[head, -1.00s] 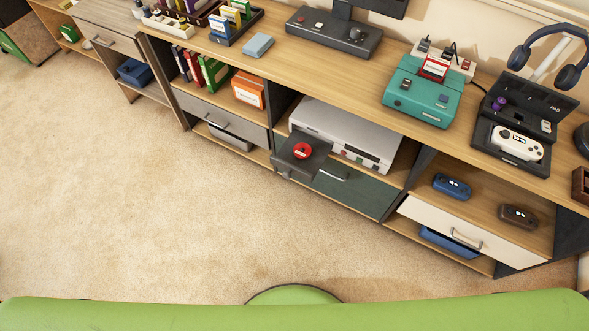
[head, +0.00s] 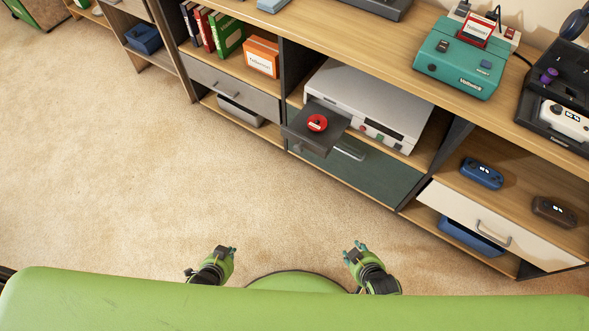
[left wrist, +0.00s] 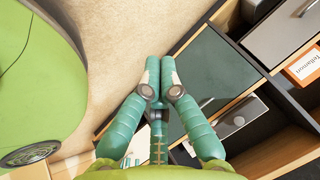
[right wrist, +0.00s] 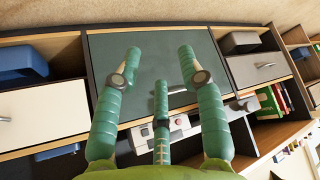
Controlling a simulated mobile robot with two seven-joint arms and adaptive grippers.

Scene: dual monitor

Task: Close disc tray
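The dark grey disc tray (head: 299,131) sticks out of the front of the white console (head: 380,92) on the middle shelf of the cabinet. A red disc (head: 317,123) lies on the tray. My left gripper (head: 231,250) hangs over the carpet near my base, apart from the tray, with its fingertips together and nothing visible between them in the left wrist view (left wrist: 158,68). My right gripper (head: 353,248) is also over the carpet, below the tray in the head view. Its fingers are spread and empty in the right wrist view (right wrist: 160,62).
A dark green drawer front (head: 360,173) is under the console. A grey drawer (head: 235,90) is to the left. Open carpet (head: 150,170) lies between me and the cabinet.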

